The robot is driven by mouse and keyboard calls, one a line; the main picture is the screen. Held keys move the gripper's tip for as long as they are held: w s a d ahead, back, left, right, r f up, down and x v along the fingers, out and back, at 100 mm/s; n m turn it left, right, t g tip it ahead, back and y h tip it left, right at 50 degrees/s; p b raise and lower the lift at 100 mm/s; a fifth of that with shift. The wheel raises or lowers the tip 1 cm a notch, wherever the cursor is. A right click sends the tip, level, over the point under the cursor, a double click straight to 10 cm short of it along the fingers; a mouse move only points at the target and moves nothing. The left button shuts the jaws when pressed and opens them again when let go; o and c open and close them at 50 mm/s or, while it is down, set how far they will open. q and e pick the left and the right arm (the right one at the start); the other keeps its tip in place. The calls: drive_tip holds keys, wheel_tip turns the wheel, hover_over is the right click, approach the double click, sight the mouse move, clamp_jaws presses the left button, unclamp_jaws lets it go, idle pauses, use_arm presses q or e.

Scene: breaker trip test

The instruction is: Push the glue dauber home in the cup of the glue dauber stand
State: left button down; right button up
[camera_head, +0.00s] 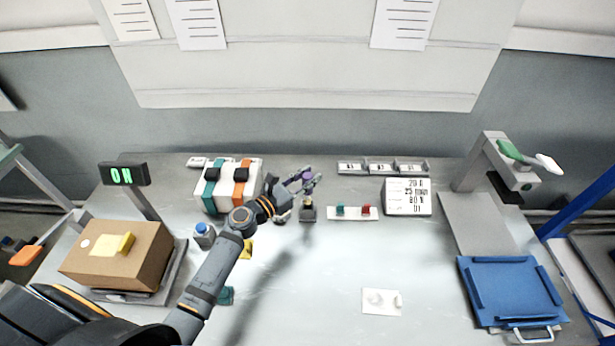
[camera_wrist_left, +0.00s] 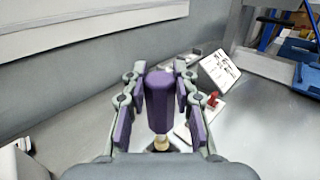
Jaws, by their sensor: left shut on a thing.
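The glue dauber has a thick purple handle (camera_wrist_left: 160,98) with a small tan tip end below it in the left wrist view. In the head view, its purple top (camera_head: 307,175) shows between the fingers of my left gripper (camera_head: 306,180). My left gripper is shut on the dauber, which looks upright. The glue dauber stand (camera_head: 307,214) is a small dark grey block on the table, directly below the gripper. The dauber's lower end is at or just above the cup; how deep it sits I cannot tell. My right gripper is not in view.
Right of the stand lies a white strip (camera_head: 352,213) with green and red switches, then a label block (camera_head: 407,197). A white box with teal and orange bands (camera_head: 228,199) stands left. A blue tray (camera_head: 512,288) is at right. The front middle of the table is mostly clear.

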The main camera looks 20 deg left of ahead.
sight(304, 194)
use_arm(q)
drive_tip(key=shift+f, duration=0.2)
drive_tip(key=shift+f+b, duration=0.3)
drive_tip(key=shift+b, duration=0.15)
drive_tip(key=shift+f+b, duration=0.9)
drive_tip(key=shift+f, duration=0.05)
drive_tip(key=shift+f+b, duration=1.5)
drive_tip(key=shift+f, duration=0.2)
drive_tip(key=c, duration=1)
unclamp_jaws()
drive_tip(key=shift+r, duration=0.1)
drive_tip(key=shift+s+a, duration=0.15)
drive_tip(key=shift+s, duration=0.1)
drive_tip(key=v, duration=1.1)
drive_tip(key=shift+s+a, duration=0.1)
drive_tip(key=shift+s, duration=0.15)
